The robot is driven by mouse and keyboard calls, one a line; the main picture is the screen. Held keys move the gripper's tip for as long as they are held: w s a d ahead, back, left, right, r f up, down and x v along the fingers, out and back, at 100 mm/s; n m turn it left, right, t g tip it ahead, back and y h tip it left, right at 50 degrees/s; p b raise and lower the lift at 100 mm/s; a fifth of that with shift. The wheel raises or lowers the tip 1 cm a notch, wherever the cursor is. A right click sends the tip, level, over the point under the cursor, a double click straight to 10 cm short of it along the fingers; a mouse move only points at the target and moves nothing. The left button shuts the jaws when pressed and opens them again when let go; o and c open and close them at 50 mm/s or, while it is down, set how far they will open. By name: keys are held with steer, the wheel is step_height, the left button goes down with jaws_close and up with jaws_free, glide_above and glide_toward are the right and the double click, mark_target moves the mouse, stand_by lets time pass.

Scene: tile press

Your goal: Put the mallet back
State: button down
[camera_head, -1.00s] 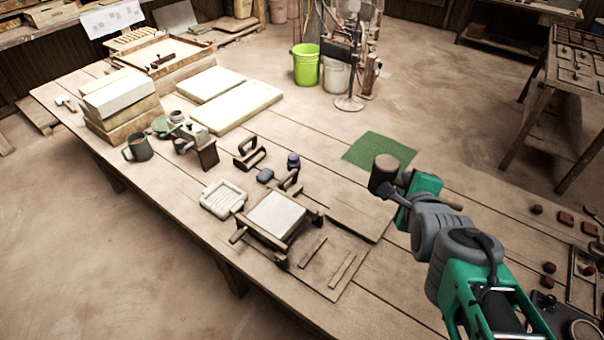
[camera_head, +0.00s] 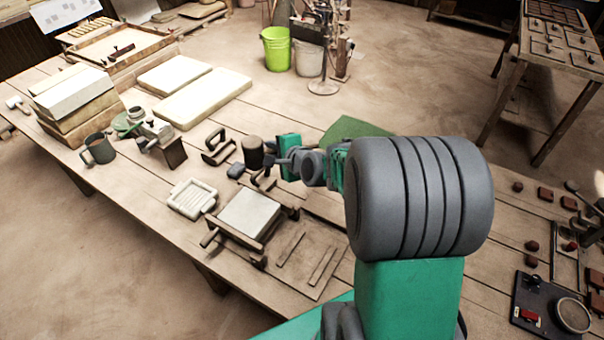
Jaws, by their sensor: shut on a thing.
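The mallet (camera_head: 252,151), with a dark brown cylindrical head, is held up over the workbench in the head view. My gripper (camera_head: 272,163) is shut on it, at the right of the head. The handle is mostly hidden by the gripper and my arm. The mallet appears above the small tools behind the wooden frame with a pale slab (camera_head: 249,212). Its height above the bench is hard to tell. The green mat (camera_head: 352,128) lies to the right of the mallet, partly covered by my arm.
A mug (camera_head: 99,149) and stacked boxes (camera_head: 75,95) stand left. Pale slabs (camera_head: 204,98) lie behind. My arm hides much of the right bench.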

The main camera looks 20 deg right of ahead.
steer(key=shift+y, duration=0.3)
steer(key=d+f+b, duration=0.2)
steer(key=d+f, duration=0.1)
steer(key=f, duration=0.4)
steer(key=w+d+f+b, duration=0.1)
steer(key=d+f+b, duration=0.1)
steer(key=d+f, duration=0.2)
steer(key=w+d+f+b, duration=0.1)
steer(key=d+f+b, duration=0.2)
steer(key=f, duration=0.8)
steer(key=shift+d, duration=0.5)
steer(key=shift+f, duration=0.15)
steer(key=shift+f+b, duration=0.2)
steer(key=shift+b, duration=0.15)
